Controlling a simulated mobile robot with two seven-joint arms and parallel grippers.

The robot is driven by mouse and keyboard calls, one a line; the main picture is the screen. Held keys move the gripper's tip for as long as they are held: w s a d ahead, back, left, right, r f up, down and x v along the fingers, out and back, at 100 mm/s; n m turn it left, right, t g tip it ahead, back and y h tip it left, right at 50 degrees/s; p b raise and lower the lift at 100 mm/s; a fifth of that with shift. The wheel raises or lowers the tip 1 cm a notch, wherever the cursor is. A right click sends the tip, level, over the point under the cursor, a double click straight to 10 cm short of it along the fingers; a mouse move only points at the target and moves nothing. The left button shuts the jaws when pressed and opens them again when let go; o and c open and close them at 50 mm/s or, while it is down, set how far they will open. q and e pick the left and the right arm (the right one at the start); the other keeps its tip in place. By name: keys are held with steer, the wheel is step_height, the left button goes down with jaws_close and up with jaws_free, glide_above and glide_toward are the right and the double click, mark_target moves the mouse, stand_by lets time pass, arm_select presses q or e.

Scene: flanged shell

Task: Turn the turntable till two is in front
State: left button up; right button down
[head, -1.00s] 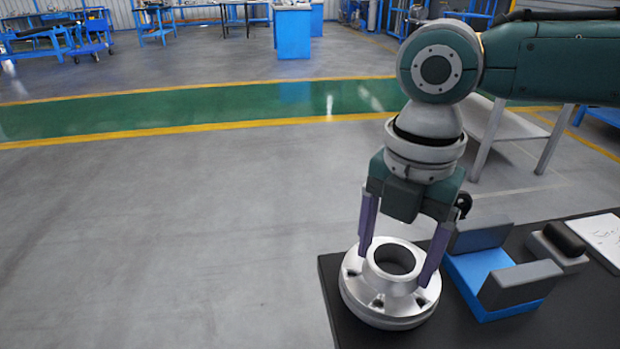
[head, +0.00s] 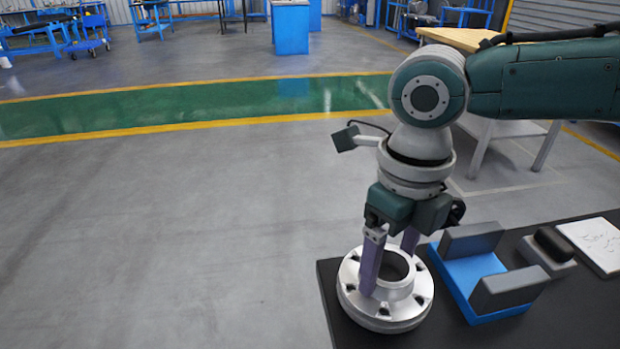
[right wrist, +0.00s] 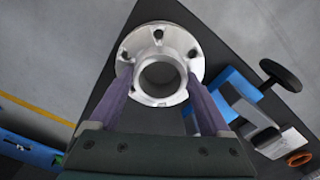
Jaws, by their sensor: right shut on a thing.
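A silver flanged shell (head: 420,305), round with a raised hub and several holes in its flange, lies flat near the left corner of the black table. It also shows in the right wrist view (right wrist: 188,38). My right gripper (head: 391,268) reaches down from above, its purple fingers shut on opposite sides of the shell's raised hub; the right wrist view shows this grip (right wrist: 160,82) too. One finger is partly hidden behind the wrist in the head view. No separate turntable and no number two can be made out. My left gripper is out of view.
A blue cradle with grey side blocks (head: 467,274) stands just right of the shell. A grey block with a black top (head: 548,250) and a white marked sheet (head: 598,242) lie further right. The black table's edge (head: 329,300) is close on the shell's left.

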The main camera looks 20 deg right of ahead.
jaws_free()
steer(key=shift+f, duration=0.15)
